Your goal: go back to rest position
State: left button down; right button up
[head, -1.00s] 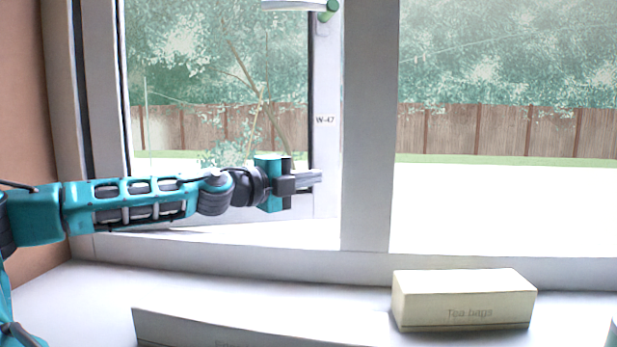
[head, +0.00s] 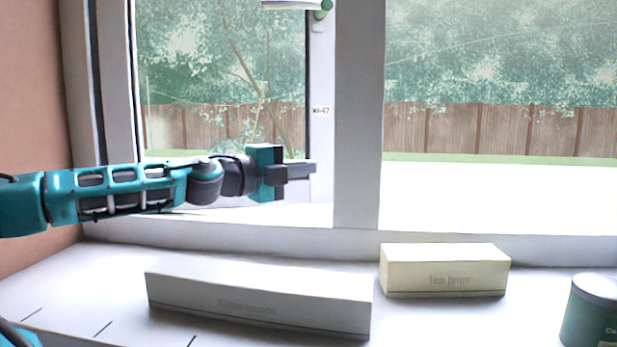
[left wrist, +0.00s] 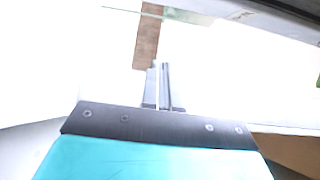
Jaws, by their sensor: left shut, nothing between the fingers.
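My left gripper (head: 302,171) reaches in from the left in the head view, above the sill and in front of the window. Its fingers are together with nothing between them, and they point to the right. In the left wrist view the shut fingers (left wrist: 160,85) stand out against a bright, washed-out background. My right gripper is in neither view.
A long white box (head: 258,300) and a cream tea bags box (head: 445,272) stand on the sill (head: 60,280). A dark green tin (head: 592,315) is at the right edge. The window (head: 357,120) is behind, with a green-tipped handle (head: 322,10) at the top.

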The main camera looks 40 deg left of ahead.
pick_arm(q)
jog(key=s+d+b, duration=0.1)
jog(key=s+b, duration=0.2)
jog(key=s, duration=0.4)
jog(key=shift+d, duration=0.15)
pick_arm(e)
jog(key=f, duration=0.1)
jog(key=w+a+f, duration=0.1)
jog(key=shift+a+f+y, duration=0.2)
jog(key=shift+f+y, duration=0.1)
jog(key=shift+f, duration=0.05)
pick_arm(q)
jog(key=shift+s+f, duration=0.1)
jog(key=shift+f, duration=0.05)
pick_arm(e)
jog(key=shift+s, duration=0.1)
